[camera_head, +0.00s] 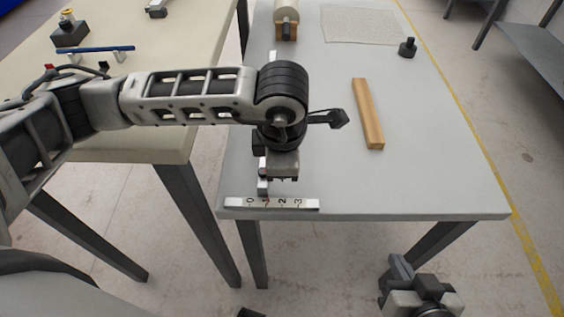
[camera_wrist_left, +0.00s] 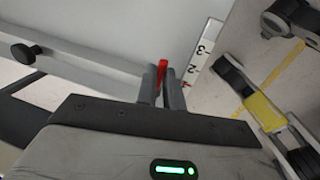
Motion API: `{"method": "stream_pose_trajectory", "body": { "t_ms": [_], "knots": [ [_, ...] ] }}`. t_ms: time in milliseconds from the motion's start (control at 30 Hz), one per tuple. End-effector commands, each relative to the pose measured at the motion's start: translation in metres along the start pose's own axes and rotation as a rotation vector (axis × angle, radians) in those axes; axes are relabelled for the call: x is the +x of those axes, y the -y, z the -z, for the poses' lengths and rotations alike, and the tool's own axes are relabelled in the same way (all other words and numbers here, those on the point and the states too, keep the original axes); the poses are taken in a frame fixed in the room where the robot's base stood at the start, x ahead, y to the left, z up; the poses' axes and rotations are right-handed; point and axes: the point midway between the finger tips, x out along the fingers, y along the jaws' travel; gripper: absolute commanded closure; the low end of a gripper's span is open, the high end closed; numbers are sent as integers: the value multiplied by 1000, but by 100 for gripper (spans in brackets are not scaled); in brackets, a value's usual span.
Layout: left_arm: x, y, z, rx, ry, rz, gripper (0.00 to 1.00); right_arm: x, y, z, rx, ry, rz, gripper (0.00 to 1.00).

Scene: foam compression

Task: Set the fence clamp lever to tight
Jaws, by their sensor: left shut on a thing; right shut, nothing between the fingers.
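The red clamp lever (camera_wrist_left: 162,72) shows between the fingers of my left gripper (camera_wrist_left: 164,86) in the left wrist view, and the gripper is shut on it. In the head view, my left gripper (camera_head: 282,168) points down over the near left part of the table. A white fence bar (camera_wrist_left: 95,62) runs to the lever from the left in the wrist view. A white scale (camera_head: 272,203) with numbers lies along the near table edge. My right gripper (camera_head: 396,268) is shut and empty, low beyond the table's near edge.
A wooden bar (camera_head: 368,113) lies on the grey table (camera_head: 440,170). A cream table (camera_head: 175,150) stands at the left. The right table area is clear.

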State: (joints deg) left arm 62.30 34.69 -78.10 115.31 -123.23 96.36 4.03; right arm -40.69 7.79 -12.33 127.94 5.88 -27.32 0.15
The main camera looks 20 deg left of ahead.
Motion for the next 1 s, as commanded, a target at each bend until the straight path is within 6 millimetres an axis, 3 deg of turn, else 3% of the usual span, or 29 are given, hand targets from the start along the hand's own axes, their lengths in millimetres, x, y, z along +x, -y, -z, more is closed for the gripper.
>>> {"method": "stream_pose_trajectory", "body": {
  "t_ms": [100, 133, 200, 567, 767, 1000],
  "knots": [
    [-1, 0, -1, 2, 3, -1, 100, 0, 0, 0, -1, -1, 1, 100],
    [-1, 0, -1, 2, 3, -1, 83, 0, 0, 0, -1, -1, 1, 100],
    [-1, 0, -1, 2, 3, -1, 69, 0, 0, 0, -1, -1, 1, 100],
    [-6, 0, -1, 0, 4, -2, 69, 0, 1, 1, -1, -3, 2, 100],
    [-40, -1, -2, 2, 7, -5, 69, 0, 1, 2, -1, -3, 2, 100],
    [-100, -1, -1, 3, 6, -6, 69, -1, 1, 3, 0, 0, 2, 100]
  ]
}}
